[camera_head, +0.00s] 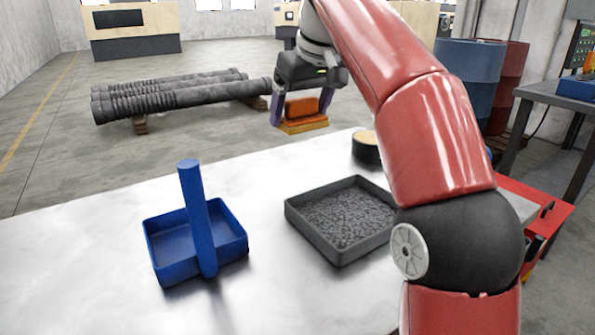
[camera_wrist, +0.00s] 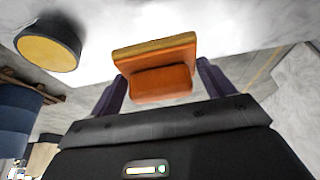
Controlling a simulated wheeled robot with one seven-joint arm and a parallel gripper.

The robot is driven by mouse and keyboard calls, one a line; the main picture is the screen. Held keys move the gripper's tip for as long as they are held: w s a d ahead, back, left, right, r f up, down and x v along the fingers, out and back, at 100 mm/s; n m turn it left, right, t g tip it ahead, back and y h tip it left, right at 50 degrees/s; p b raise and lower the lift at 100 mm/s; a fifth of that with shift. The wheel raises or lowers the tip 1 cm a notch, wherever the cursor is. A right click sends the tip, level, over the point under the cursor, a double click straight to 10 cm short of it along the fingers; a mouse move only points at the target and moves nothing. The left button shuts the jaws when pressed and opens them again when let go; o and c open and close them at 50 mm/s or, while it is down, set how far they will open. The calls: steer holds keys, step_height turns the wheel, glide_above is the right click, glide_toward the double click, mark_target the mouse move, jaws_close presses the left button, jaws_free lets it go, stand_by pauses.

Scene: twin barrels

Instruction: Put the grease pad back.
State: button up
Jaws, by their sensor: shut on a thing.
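An orange grease pad (camera_head: 302,112) with a yellowish underside is held in my gripper (camera_head: 300,110), above the far edge of the table. My gripper is shut on the pad's handle block, with a finger on each side; the pad also shows in the wrist view (camera_wrist: 160,72) between the fingers (camera_wrist: 160,84). A round dark tin with a tan top (camera_head: 366,147) stands on the table to the right of and below the pad in the head view. It shows at the upper left of the wrist view (camera_wrist: 48,44), apart from the pad.
A dark square tray of grey granules (camera_head: 322,250) stands on the white table (camera_head: 90,235), in front of the tin. A blue two-part caddy with a tall handle (camera_head: 196,220) stands to the left. The table between caddy and tray is clear. Barrels (camera_head: 470,75) stand behind.

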mark_target(297, 171)
steer(key=shift+f+b, duration=0.95)
steer(key=shift+f, duration=3.85)
steer(key=shift+f, duration=0.1)
steer(key=shift+f, duration=0.15)
steer(key=o, duration=0.8)
